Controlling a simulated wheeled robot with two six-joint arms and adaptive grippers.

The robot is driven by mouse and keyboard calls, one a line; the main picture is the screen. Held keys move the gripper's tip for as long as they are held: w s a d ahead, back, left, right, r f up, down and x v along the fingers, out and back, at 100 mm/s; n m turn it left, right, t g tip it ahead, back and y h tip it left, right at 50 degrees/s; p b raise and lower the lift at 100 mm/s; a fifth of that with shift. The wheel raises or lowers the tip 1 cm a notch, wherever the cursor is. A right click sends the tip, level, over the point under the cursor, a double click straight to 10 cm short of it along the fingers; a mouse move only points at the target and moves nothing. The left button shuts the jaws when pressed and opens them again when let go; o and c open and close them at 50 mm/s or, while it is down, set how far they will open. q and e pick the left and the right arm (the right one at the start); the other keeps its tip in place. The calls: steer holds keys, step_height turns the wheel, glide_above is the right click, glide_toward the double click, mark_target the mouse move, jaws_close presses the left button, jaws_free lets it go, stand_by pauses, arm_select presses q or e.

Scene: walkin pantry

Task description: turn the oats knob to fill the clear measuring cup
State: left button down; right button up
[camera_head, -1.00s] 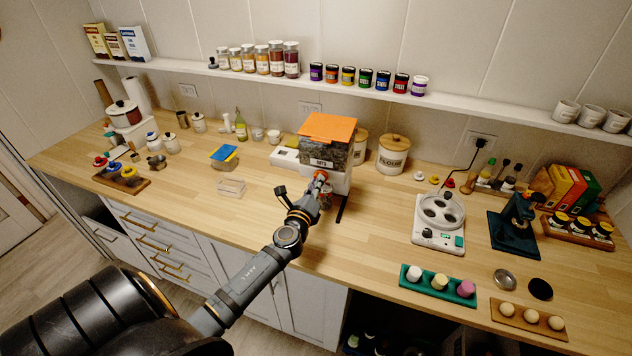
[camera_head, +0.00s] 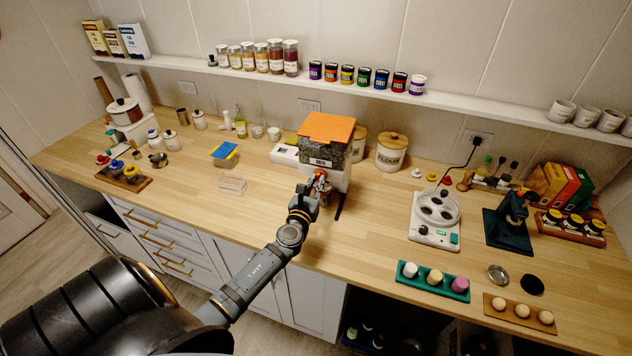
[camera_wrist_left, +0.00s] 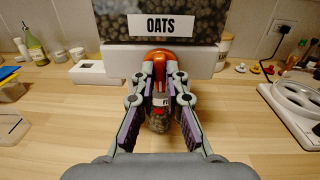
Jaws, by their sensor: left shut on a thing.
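The oats dispenser has a dark speckled hopper (camera_head: 318,156) with an orange lid (camera_head: 328,127) and a white base; its OATS label (camera_wrist_left: 161,26) shows in the left wrist view. My left gripper (camera_head: 317,188) is at the dispenser's front, shut on the orange-red knob (camera_wrist_left: 155,57). The clear measuring cup (camera_wrist_left: 160,122) shows between and beyond my fingers, below the knob. It has a red and white marking and brownish contents; my fingers hide its sides, so I cannot tell the level. My right gripper is not in view.
A small clear box (camera_head: 232,184) lies left on the counter. A flour canister (camera_head: 391,152) stands behind right. A white device with a round top (camera_head: 436,218) and a green tray (camera_head: 433,281) stand further right. Counter around the dispenser's front is mostly clear.

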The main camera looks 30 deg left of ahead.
arm_select(q)
steer(key=shift+f, duration=0.2)
stand_by(0.4)
steer(key=c, duration=1.4)
jaws_free()
steer(key=shift+r, duration=0.1)
steer(key=v, duration=1.2)
steer(key=shift+r, duration=0.1)
